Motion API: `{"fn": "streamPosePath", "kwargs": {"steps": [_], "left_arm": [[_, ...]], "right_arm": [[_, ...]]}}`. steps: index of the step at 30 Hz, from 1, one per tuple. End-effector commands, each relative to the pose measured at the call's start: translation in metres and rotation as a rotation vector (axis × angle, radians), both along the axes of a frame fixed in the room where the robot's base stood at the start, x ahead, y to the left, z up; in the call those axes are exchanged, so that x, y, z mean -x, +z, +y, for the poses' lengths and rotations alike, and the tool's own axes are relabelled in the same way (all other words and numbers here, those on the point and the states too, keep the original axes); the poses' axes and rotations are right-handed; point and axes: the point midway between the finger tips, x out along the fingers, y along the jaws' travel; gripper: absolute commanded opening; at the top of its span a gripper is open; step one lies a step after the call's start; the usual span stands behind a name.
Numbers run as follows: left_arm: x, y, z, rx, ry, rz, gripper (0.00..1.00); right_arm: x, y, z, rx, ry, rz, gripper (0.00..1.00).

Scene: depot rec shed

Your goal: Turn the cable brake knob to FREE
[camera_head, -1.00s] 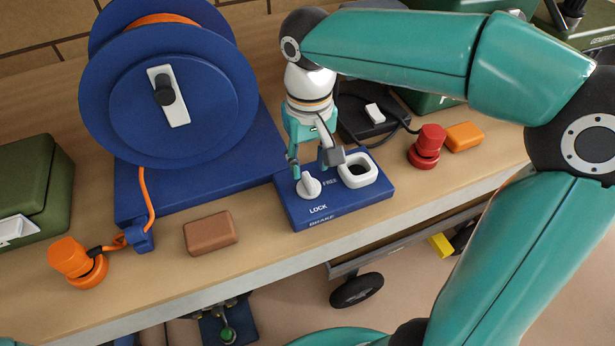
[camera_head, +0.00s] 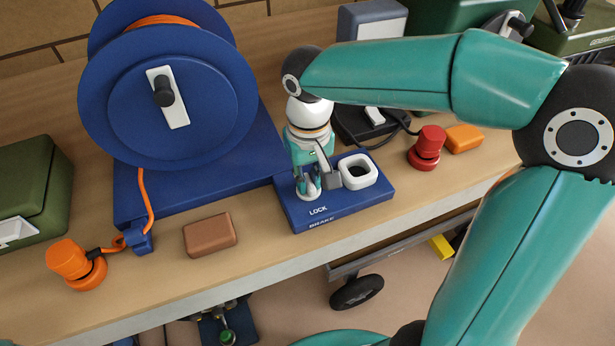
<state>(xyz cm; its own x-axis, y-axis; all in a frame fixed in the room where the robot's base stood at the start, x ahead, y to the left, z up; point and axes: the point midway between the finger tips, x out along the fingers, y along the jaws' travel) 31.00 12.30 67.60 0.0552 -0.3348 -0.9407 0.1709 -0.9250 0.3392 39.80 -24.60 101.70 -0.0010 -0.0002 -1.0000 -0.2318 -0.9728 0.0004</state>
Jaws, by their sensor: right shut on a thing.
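The blue brake box (camera_head: 345,204) sits on the bench at the foot of the cable reel. Its front carries the words LOCK and BRAKE. The white brake knob (camera_head: 309,194) is on the left part of its top. My right gripper (camera_head: 308,184) points down over the knob and is shut on it. The fingers cover most of the knob, so its pointing direction is hard to tell. The FREE label is hidden behind the gripper. A white square ring (camera_head: 357,171) with a dark opening is on the box, right of the gripper. My left gripper is not in view.
The blue cable reel (camera_head: 205,110) with orange cable stands behind left. A brown block (camera_head: 210,235) and orange plug (camera_head: 77,264) lie left of the box. A red knob-like piece (camera_head: 427,147), orange block (camera_head: 464,137) and dark switch box (camera_head: 366,124) are to the right.

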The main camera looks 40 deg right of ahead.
Motion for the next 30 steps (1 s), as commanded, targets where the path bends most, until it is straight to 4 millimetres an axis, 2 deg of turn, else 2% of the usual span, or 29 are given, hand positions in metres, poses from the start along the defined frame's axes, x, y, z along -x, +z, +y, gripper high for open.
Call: {"fn": "streamPosePath", "kwargs": {"steps": [14,20,30], "left_arm": [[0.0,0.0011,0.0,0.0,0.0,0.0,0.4],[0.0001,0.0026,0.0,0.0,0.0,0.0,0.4],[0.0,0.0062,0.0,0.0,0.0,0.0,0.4]], "right_arm": [[-0.0004,0.0006,0.0003,-0.002,0.073,-0.001,0.0],[-0.0005,0.0009,0.0001,-0.002,0.198,-0.002,0.0],[-0.0007,0.0014,-0.0004,-0.001,0.506,-0.004,0.0]]}}
